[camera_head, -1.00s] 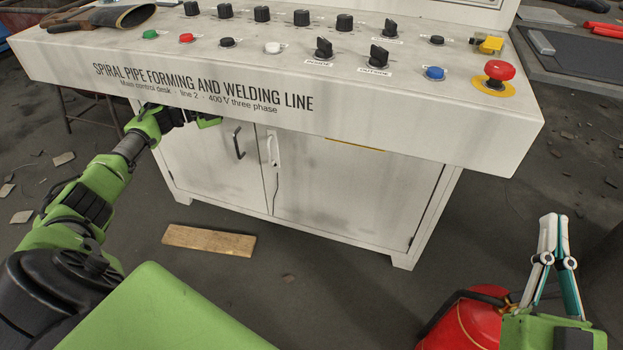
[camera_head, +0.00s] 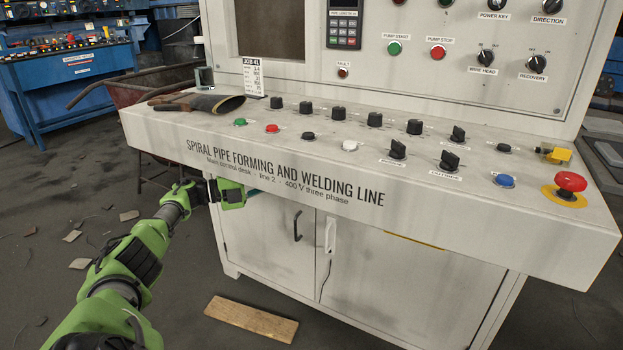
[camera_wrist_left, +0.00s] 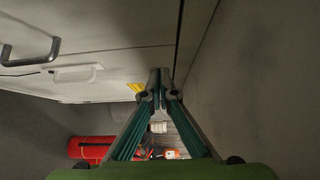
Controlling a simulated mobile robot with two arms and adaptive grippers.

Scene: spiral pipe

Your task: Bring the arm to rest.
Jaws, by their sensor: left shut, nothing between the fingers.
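My left arm (camera_head: 137,254) reaches forward from the lower left in the head view. My left gripper (camera_head: 254,191) is at the front lower edge of the white control desk (camera_head: 440,210), mostly below its lettered face. Only a bit of its teal fingers shows there. In the left wrist view the fingers (camera_wrist_left: 158,78) are together and hold nothing. The cabinet front with a dark handle (camera_wrist_left: 30,50) lies beyond them. I cannot tell whether the gripper touches the desk. My right gripper is not in view.
The desk top carries several knobs, buttons and a red emergency stop (camera_head: 570,182). A dark glove-like item (camera_head: 210,102) lies at its left end. A wooden board (camera_head: 251,319) lies on the floor. A red cylinder (camera_wrist_left: 92,147) shows in the left wrist view.

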